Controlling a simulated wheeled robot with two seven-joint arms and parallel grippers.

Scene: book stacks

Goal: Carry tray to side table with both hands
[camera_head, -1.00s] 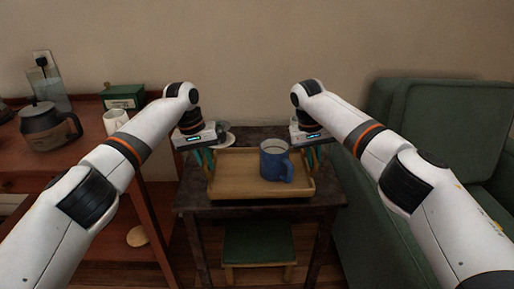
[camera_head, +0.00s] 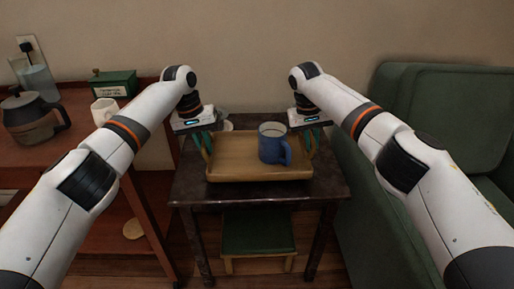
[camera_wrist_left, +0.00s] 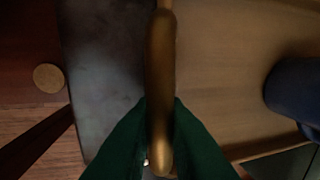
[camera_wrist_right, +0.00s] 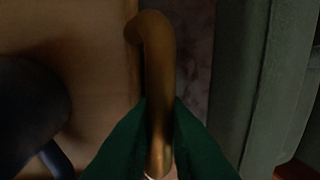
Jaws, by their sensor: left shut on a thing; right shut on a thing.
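A wooden tray (camera_head: 230,172) with a blue mug (camera_head: 272,147) on it is over the dark side table (camera_head: 190,187). I cannot tell whether the tray touches the tabletop. My left gripper (camera_head: 206,150) is at the tray's left end; in the left wrist view its green fingers (camera_wrist_left: 160,135) are shut on a brass-coloured handle (camera_wrist_left: 160,70). My right gripper (camera_head: 309,146) is at the right end; in the right wrist view its fingers (camera_wrist_right: 160,135) are shut on the other handle (camera_wrist_right: 157,65). The mug stands upright, right of the tray's middle.
A reddish wooden cabinet (camera_head: 75,155) on the left holds a coffee pot (camera_head: 32,118), a white mug (camera_head: 104,111) and a green box (camera_head: 112,84). A green armchair (camera_head: 420,100) stands close on the right. A green-topped stool (camera_head: 258,233) is beneath the table.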

